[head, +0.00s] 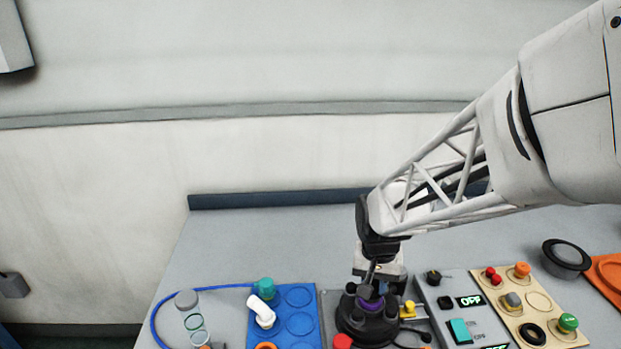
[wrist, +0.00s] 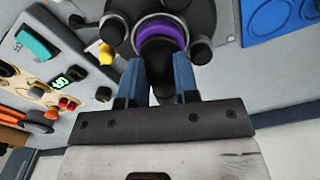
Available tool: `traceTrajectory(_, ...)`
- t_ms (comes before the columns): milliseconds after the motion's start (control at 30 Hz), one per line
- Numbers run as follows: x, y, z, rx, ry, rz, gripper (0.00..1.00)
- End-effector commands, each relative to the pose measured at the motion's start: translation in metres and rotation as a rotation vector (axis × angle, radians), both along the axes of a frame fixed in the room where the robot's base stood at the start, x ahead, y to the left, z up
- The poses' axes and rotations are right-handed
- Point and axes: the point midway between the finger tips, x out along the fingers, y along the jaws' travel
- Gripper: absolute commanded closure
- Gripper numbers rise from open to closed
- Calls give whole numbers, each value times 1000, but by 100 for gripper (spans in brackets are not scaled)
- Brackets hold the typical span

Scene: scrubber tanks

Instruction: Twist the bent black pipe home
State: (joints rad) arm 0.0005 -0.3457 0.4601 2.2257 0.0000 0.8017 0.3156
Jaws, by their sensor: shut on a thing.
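The bent black pipe (wrist: 160,80) sits between the two blue-grey fingers of my gripper (wrist: 159,66) in the wrist view. My gripper is shut on it. Beyond the pipe, a purple ring (wrist: 163,40) surrounds a dark opening in a round black base with several dark knobs. In the head view, my gripper (head: 371,272) reaches down over this black base (head: 352,326), and the purple ring (head: 370,298) shows just below it. My gripper and arm hide most of the pipe in the head view. I cannot tell how far the pipe is seated in the ring.
A yellow valve (head: 409,309) stands close right of the base, then a grey panel (head: 432,296) with a teal switch and an "OFF" display. A red knob (head: 343,341) is at the front. A blue tray (head: 283,328) with a white elbow (head: 261,311) lies left. The back counter is clear.

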Motion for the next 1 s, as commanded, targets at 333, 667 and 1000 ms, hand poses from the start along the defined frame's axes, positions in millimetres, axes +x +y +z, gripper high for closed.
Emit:
traceTrajectory(333,0,0,-2,0,0,1,100)
traceTrajectory(667,0,0,-4,0,0,1,100)
traceTrajectory(1000,0,0,-4,0,-1,1,44)
